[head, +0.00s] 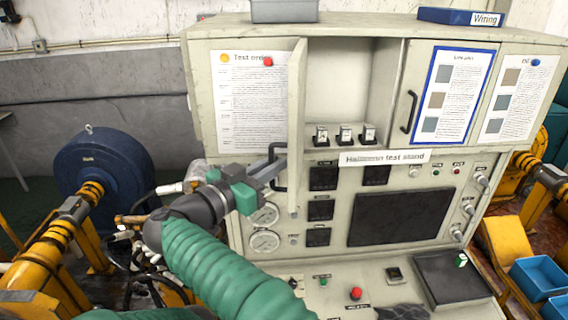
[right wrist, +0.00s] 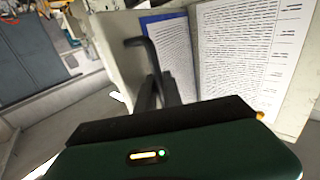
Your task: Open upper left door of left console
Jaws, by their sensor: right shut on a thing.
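The console (head: 450,170) is a worn cream cabinet with gauges, dark displays and a "test stand" label. Its upper door (head: 297,115) stands swung out towards me, almost edge-on in the head view. To its right the compartment (head: 350,75) is open and shows inside. My right gripper (head: 273,168) is shut on the black door handle (head: 281,152), on the left face of that door. In the right wrist view the dark handle (right wrist: 148,52) runs down to the finger tips (right wrist: 158,95). My left gripper is not in view.
A test order sheet (head: 250,100) is on the left panel. A blue motor (head: 105,170) and yellow machinery (head: 45,255) stand at left.

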